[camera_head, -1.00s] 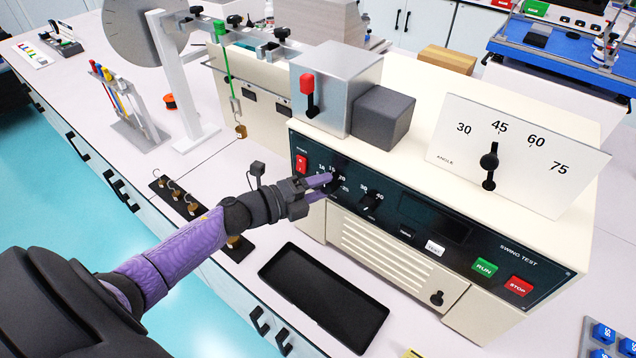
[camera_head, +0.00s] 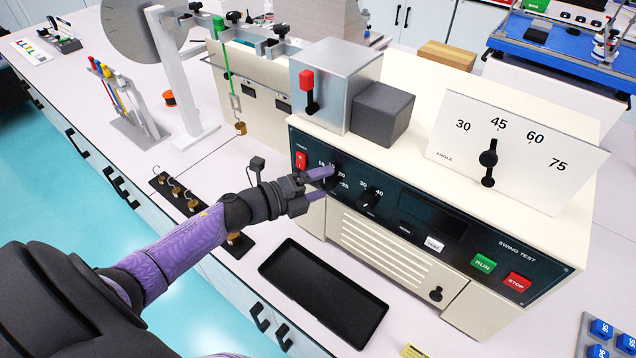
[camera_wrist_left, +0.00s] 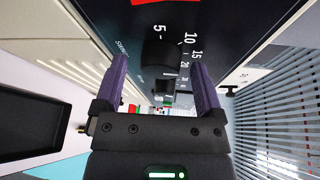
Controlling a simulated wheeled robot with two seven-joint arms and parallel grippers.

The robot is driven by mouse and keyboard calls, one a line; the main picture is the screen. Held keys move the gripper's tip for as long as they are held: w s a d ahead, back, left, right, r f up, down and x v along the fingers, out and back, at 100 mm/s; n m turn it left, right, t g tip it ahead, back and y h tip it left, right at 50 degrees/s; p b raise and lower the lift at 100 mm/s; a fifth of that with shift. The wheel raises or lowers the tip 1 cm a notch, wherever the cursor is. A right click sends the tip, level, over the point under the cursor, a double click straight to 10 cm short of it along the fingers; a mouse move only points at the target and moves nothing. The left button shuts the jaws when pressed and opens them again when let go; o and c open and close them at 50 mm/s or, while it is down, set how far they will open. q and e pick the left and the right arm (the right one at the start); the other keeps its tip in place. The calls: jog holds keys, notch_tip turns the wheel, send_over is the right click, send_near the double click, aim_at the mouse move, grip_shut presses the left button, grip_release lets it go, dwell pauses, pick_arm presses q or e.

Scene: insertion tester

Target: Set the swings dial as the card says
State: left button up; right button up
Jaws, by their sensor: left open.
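The swings dial is a dark knob (camera_wrist_left: 160,55) on the tester's black front panel (camera_head: 425,222), with printed numbers such as 5, 10 and 15 beside it in the left wrist view. Its pointer's setting cannot be read. My left gripper (camera_head: 322,185) is at the dial in the head view and hides much of it. In the left wrist view the purple fingers of the left gripper (camera_wrist_left: 164,85) are open, one on each side of the knob; contact cannot be told. A yellow card (camera_head: 415,351) is cut off at the bottom edge; its text is unreadable.
A second knob (camera_head: 370,202) sits just right of the gripper. A red switch (camera_head: 301,160), green RUN button (camera_head: 483,264) and red STOP button (camera_head: 517,282) share the panel. A black tray (camera_head: 322,292) lies on the bench below. An angle plate (camera_head: 515,150) stands on top.

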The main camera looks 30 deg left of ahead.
pick_arm(q)
jog(key=shift+s, duration=0.1)
jog(key=v, duration=0.9)
jog(key=shift+s+a+p, duration=0.2)
jog(key=shift+s+p, duration=0.1)
jog(key=shift+s, duration=0.05)
